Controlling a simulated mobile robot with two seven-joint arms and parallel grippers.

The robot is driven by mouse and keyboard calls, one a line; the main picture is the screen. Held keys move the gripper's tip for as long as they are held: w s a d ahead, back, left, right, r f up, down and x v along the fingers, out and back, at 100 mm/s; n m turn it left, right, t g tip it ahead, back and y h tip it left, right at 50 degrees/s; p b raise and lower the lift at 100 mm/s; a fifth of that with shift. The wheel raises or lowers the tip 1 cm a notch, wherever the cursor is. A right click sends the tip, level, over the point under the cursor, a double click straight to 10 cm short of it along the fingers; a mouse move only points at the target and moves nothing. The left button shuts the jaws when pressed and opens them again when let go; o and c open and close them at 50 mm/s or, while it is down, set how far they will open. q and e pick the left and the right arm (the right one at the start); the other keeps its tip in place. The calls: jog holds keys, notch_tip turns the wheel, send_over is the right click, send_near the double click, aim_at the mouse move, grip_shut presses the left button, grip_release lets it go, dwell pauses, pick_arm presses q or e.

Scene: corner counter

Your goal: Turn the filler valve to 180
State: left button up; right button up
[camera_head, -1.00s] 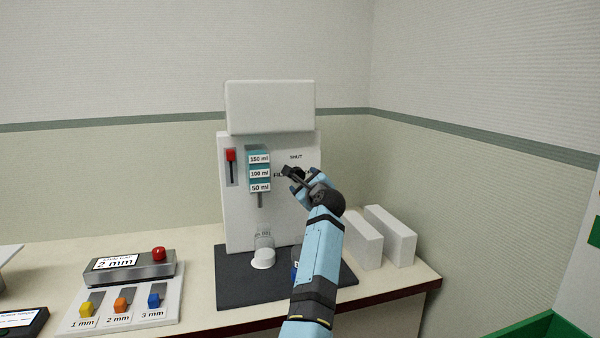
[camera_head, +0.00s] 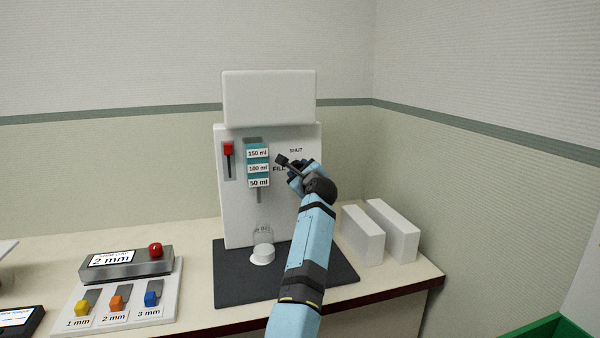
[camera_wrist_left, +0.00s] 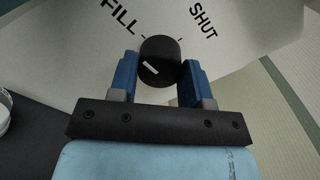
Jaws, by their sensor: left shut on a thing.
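The filler (camera_head: 230,215) is a white upright machine on the counter, with "FILL" and "SHUT" printed on its front. Its valve knob (camera_wrist_left: 160,58) is black and round with a short white mark, seen in the left wrist view. My left gripper (camera_wrist_left: 158,72) is shut on the knob, with one blue finger on each side. The white mark lies on the knob's left half in that view. In the head view my left gripper (camera_head: 295,172) is at the machine's front, right of "FILL" and below "SHUT", and hides the knob. My right gripper is not in view.
A teal scale (camera_head: 258,147) marked 50 to 150 ml and a red slider (camera_head: 228,149) are left of the knob. Two white blocks (camera_head: 395,235) stand right; a button panel (camera_head: 120,300) lies left.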

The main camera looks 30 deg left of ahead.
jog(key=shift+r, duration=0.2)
pick_arm(q)
jog(key=m+t+p, duration=0.1)
jog(key=m+p, duration=2.1)
jog(key=shift+a, duration=0.1)
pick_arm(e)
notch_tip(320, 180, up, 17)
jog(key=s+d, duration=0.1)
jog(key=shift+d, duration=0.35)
pick_arm(q)
jog(key=shift+m, duration=0.3)
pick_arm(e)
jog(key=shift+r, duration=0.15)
